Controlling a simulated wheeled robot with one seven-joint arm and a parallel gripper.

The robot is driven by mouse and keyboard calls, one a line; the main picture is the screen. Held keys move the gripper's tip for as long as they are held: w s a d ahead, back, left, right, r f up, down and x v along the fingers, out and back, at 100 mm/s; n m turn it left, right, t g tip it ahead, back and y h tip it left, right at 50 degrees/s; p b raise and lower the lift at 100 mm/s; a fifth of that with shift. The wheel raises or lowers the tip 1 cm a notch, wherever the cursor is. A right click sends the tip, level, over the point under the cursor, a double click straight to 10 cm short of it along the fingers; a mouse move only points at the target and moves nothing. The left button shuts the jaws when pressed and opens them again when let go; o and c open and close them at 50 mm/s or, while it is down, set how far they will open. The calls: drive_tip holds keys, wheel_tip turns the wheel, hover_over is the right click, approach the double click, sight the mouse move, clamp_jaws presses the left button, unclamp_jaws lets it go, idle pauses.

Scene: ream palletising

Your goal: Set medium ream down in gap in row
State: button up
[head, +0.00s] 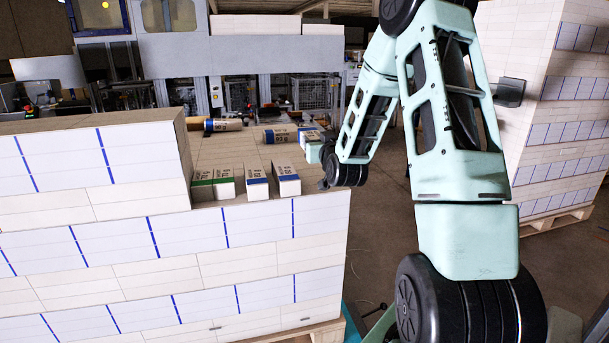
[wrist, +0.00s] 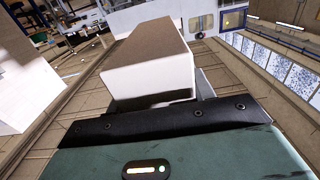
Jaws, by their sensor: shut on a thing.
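My gripper (wrist: 165,103) is shut on a ream (wrist: 150,75), which has a plain white end and a brownish top in the wrist view. In the head view my gripper (head: 314,150) is at the right part of the stack's top, mostly hidden by my arm, and the held ream is hard to make out. A row of reams stands near the front edge: two green-banded ones (head: 213,184) at left and two blue-banded ones, one (head: 256,182) beside the other (head: 287,180). A narrow space shows between the green and blue pairs. I cannot tell whether the held ream touches the surface.
The stack (head: 270,232) has a higher block (head: 90,165) at left. Wrapped packs (head: 222,125) and (head: 280,135) lie farther back on its top. Another tall stack (head: 560,110) stands at right on a pallet. Bare top surface lies behind the row.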

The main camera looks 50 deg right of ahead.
wheel_tip(320, 180, down, 10)
drive_tip(key=shift+r, duration=0.2)
idle(0.4)
drive_tip(key=o, duration=1.2)
drive_tip(key=shift+f, duration=0.1)
drive_tip(key=shift+p+v, duration=3.25)
drive_tip(key=shift+v, duration=2.8)
